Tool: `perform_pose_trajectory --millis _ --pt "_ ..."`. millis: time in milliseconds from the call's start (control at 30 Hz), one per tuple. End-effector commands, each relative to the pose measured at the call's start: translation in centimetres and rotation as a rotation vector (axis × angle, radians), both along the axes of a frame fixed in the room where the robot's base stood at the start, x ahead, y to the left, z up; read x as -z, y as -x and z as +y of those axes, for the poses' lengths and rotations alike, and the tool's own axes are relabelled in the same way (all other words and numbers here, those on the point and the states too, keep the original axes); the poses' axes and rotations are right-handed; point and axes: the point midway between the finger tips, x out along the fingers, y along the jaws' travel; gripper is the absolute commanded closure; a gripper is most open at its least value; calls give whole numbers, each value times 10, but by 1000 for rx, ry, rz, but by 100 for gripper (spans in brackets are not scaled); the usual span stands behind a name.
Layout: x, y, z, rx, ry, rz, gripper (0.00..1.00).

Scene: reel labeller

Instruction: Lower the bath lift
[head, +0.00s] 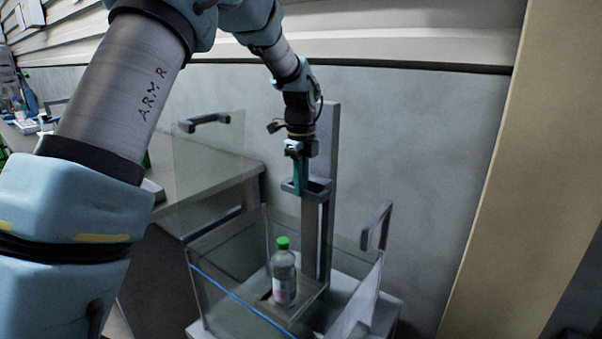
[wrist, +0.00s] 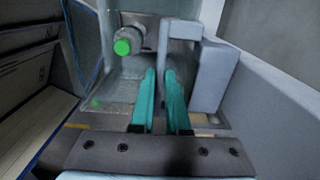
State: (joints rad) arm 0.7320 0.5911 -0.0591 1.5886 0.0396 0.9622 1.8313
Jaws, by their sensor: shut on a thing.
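The bath is a clear glass-walled tank (head: 215,287) with a blue line along its near side. The lift has an upright grey post (head: 328,135) and a grey handle bracket (head: 320,186). A clear bottle with a green cap (head: 284,277) stands upright on the lift's platform (head: 309,292), within the tank walls. The bottle's green cap also shows in the wrist view (wrist: 122,47). My gripper (head: 301,187) points down at the handle. Its teal fingers (wrist: 161,74) are shut on the grey handle, whose gripped part is mostly hidden between them.
A raised clear lid panel with a dark handle (head: 205,121) stands left of the bath. Another handled panel (head: 376,228) is at the right. A counter (head: 200,190) runs along the left, and a grey wall (head: 420,150) is close behind the post.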

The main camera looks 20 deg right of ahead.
Motion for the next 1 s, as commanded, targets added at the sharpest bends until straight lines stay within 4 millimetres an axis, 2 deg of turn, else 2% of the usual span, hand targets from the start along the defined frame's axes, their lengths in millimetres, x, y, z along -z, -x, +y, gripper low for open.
perform_pose_trajectory --millis 33,200,500,733,1000 --pt "17 1 2 0 -5 5 100" --pt "47 0 1 -1 -4 5 100" --pt "89 0 2 -1 -5 4 100" --pt "105 0 1 0 -3 3 100" --pt "110 0 1 0 -2 2 100"
